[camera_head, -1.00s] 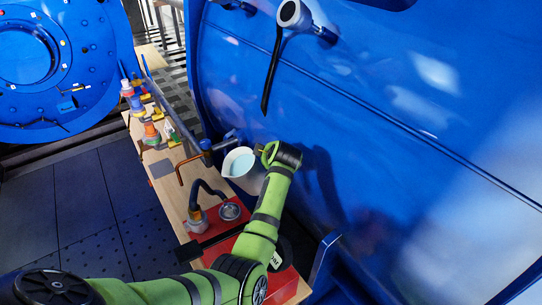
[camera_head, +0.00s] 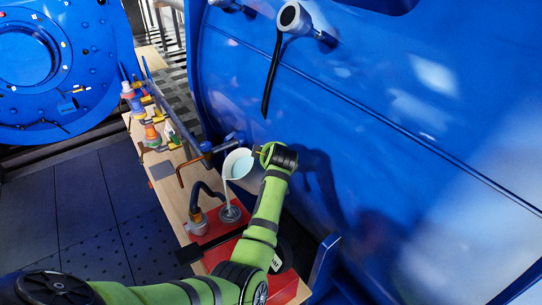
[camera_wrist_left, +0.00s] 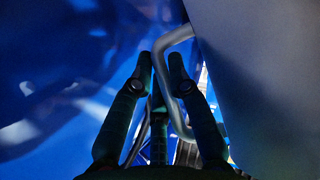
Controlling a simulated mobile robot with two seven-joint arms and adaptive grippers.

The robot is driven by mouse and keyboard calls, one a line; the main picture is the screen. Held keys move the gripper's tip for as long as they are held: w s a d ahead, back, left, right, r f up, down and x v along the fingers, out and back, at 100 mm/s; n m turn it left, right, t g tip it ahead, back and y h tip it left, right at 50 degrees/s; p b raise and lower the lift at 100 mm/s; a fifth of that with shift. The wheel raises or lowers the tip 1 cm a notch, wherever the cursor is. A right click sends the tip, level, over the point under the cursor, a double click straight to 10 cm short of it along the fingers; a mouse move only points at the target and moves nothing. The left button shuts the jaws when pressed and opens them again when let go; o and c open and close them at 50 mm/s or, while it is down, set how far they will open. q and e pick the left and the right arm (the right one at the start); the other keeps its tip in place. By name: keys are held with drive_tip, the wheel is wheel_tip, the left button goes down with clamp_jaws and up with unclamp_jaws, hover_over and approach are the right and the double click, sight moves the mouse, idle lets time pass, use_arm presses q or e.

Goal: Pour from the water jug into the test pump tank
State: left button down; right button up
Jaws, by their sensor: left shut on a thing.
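The white water jug (camera_head: 244,178) is tilted toward the lower left in the head view, with pale blue water inside. My left gripper (camera_head: 265,155) is shut on its handle and holds it up. In the left wrist view the fingers (camera_wrist_left: 162,75) are around the grey handle (camera_wrist_left: 178,45), beside the jug's grey wall (camera_wrist_left: 255,70). A thin pale stream falls from the jug's lip toward the round opening (camera_head: 230,213) of the red test pump tank (camera_head: 224,250). My arm hides part of the tank. My right gripper is not seen.
A dark hose (camera_head: 207,188) curves up beside the opening. A copper-coloured bent rod (camera_head: 181,170) and blue clamp (camera_head: 207,147) are close by. Several tools and bottles (camera_head: 140,105) stand farther along the wooden bench (camera_head: 168,192). The large blue housing (camera_head: 370,150) rises at right.

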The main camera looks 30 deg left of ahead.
use_arm(q)
drive_tip(key=shift+r, duration=0.35)
drive_tip(key=shift+r+t, duration=0.2)
drive_tip(key=shift+t, duration=0.1)
drive_tip(key=shift+r, duration=0.15)
idle(0.5)
drive_tip(key=shift+r+p, duration=0.25)
drive_tip(key=shift+p, duration=0.1)
idle(0.3)
drive_tip(key=shift+r+n+t, duration=0.3)
drive_tip(key=shift+n, duration=0.1)
drive_tip(key=shift+r, duration=0.1)
drive_tip(key=shift+s+a+r+t+p, duration=0.1)
drive_tip(key=shift+r+t+p, duration=0.2)
drive_tip(key=shift+p, duration=0.1)
idle(0.6)
